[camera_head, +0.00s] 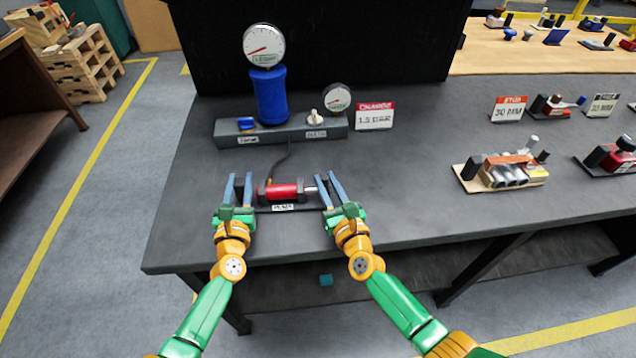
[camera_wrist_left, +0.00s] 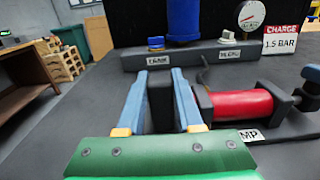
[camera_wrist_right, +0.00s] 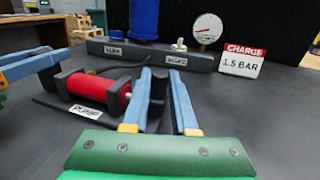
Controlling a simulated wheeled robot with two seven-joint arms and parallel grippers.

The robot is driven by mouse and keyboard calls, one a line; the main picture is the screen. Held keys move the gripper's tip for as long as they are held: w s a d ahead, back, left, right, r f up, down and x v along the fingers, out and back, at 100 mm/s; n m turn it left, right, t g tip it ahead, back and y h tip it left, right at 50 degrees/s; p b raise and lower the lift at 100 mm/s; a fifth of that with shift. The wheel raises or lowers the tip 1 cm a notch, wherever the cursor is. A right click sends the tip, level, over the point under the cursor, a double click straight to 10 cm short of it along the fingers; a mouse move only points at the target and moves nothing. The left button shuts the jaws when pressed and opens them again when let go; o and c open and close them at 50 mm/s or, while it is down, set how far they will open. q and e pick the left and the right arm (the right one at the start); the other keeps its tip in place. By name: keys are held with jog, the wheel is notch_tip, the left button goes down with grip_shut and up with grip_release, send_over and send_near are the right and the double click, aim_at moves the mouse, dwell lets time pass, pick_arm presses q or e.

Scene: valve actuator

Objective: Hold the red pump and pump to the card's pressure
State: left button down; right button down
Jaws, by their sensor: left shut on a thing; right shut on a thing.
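The red pump (camera_head: 283,192) lies sideways on a dark base near the table's front, with a white PUMP label. My left gripper (camera_head: 239,181) is shut on a black block (camera_wrist_left: 161,105) at the pump's left end. My right gripper (camera_head: 325,183) is shut on the dark pump handle (camera_wrist_right: 157,103) at the right end; a short silver rod (camera_head: 311,190) shows between handle and body. The card (camera_head: 375,116) reads CHARGE 1.5 BAR. A small gauge (camera_head: 337,97) and a large gauge (camera_head: 264,45) have red needles; their readings are too small to tell.
A blue cylinder (camera_head: 270,95) stands on a grey manifold (camera_head: 228,132) with a blue valve knob (camera_head: 246,123) and a white one (camera_head: 316,115). A hose runs from manifold to pump. Other fixtures and cards stand at the right. The table between is clear.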

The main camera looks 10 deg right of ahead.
jog(key=shift+s+d, duration=0.1)
jog(key=shift+d, duration=1.6)
jog(key=c, duration=0.7)
grip_release()
jog(key=shift+d, duration=0.1)
